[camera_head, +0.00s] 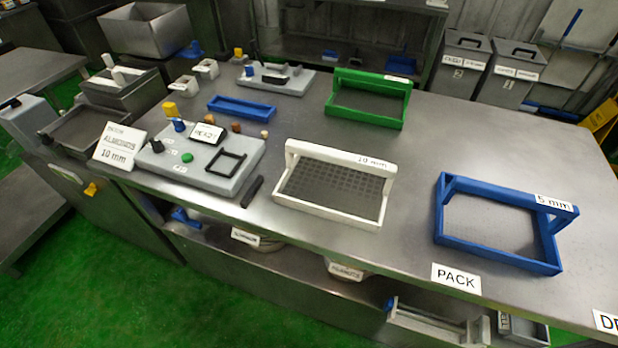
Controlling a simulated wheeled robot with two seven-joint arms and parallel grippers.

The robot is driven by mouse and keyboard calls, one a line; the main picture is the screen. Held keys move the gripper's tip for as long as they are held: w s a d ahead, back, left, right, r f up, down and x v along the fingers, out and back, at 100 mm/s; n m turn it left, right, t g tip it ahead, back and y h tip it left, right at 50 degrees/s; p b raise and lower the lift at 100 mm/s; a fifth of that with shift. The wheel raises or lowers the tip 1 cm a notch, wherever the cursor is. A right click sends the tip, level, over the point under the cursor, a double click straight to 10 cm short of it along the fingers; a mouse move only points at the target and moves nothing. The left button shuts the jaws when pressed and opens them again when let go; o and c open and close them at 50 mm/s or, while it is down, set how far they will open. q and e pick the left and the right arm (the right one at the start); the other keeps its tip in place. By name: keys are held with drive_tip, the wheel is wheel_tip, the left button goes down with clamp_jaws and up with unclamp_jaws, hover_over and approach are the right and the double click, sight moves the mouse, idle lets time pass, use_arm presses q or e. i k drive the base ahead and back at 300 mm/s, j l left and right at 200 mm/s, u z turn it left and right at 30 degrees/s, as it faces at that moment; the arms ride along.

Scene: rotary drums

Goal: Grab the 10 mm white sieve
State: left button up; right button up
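The white sieve (326,208), labelled 10 mm on its raised handle bar, lies flat near the front middle of the steel table (400,270). It has a white frame and a dark mesh with square holes. Its handle runs along the back side. Nothing touches it or stands in it. Neither of my grippers shows in the head view.
A blue sieve (500,262) labelled 5 mm lies to the right, and a green sieve (366,118) stands behind. A grey control panel (205,162) and a black bar (252,192) are to the left. A PACK sign (456,279) marks the front edge.

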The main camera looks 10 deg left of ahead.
sight(351, 189)
drive_tip(key=j+z, duration=0.25)
drive_tip(key=z, duration=0.15)
drive_tip(key=k+j+z, duration=0.1)
drive_tip(key=j+z, duration=0.25)
drive_tip(key=k+j+z, duration=0.1)
drive_tip(key=z, duration=0.3)
drive_tip(key=k+j+z, duration=0.15)
drive_tip(key=z, duration=0.25)
drive_tip(key=j, duration=0.1)
